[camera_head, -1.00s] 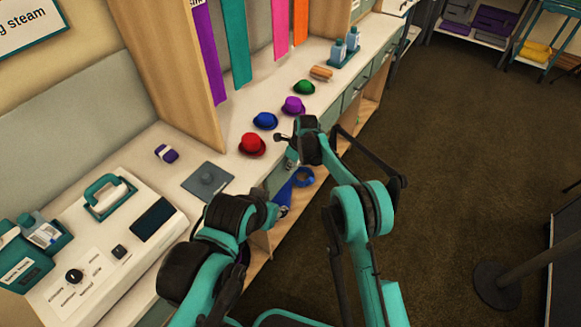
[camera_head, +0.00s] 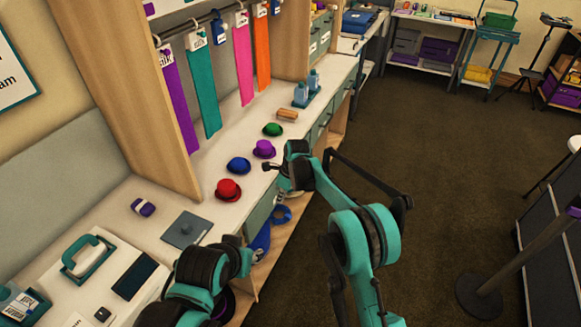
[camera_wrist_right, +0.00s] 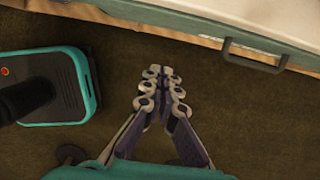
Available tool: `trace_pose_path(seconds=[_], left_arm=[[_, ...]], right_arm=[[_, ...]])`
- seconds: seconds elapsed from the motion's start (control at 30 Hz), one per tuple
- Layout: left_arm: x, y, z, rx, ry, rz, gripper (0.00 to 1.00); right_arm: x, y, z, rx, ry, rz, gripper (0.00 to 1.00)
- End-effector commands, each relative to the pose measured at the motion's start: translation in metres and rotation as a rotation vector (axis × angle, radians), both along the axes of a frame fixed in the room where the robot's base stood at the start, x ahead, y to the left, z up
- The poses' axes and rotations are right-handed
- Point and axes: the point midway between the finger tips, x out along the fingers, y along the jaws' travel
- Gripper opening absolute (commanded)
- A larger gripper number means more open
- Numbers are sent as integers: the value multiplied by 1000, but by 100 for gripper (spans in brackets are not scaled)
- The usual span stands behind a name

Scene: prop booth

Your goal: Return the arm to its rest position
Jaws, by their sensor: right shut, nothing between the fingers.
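My right arm comes in from the lower right in the head view, its elbow bent beside the counter. Its gripper (camera_head: 284,186) hangs small and partly hidden below the dark wrist, near the counter's front edge. In the right wrist view the right gripper (camera_wrist_right: 162,78) has its fingertips together with nothing between them, over the brown floor. My left arm is folded at the lower middle of the head view. Its gripper (camera_head: 258,256) shows only as a small grey part by the counter front, too small to read.
The counter (camera_head: 205,212) holds a red hat (camera_head: 228,190), a blue hat (camera_head: 238,165), a purple hat (camera_head: 264,149) and a green hat (camera_head: 272,129). A drawer handle (camera_wrist_right: 255,55) is near the right gripper. A dark post stand (camera_head: 480,296) stands right; the floor (camera_head: 440,170) between is open.

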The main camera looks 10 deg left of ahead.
Motion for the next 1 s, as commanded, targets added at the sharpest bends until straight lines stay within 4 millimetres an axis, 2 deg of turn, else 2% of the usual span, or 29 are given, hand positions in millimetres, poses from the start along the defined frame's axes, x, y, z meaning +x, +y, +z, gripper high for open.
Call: trace_pose_path(seconds=[0.13,0.23,0.37,0.47,0.6,0.7,0.83,1.0], left_arm=[[0,0,0,0,0,0,39],[0,0,0,0,0,0,39],[0,0,0,0,0,0,39],[0,0,0,0,0,0,39],[0,0,0,0,0,0,39],[0,0,0,0,0,0,39],[0,0,0,0,0,0,39],[0,0,0,0,0,0,39]], right_arm=[[0,-1,2,0,-2,3,0],[0,-10,14,-3,-21,32,0],[-6,-41,55,-17,-93,147,0],[-18,-77,97,-45,-174,280,0],[-47,-128,147,-100,-287,479,0],[-73,-163,175,-154,-362,622,0],[-115,-206,201,-238,-447,809,0],[-176,-256,218,-370,-538,1055,0]])
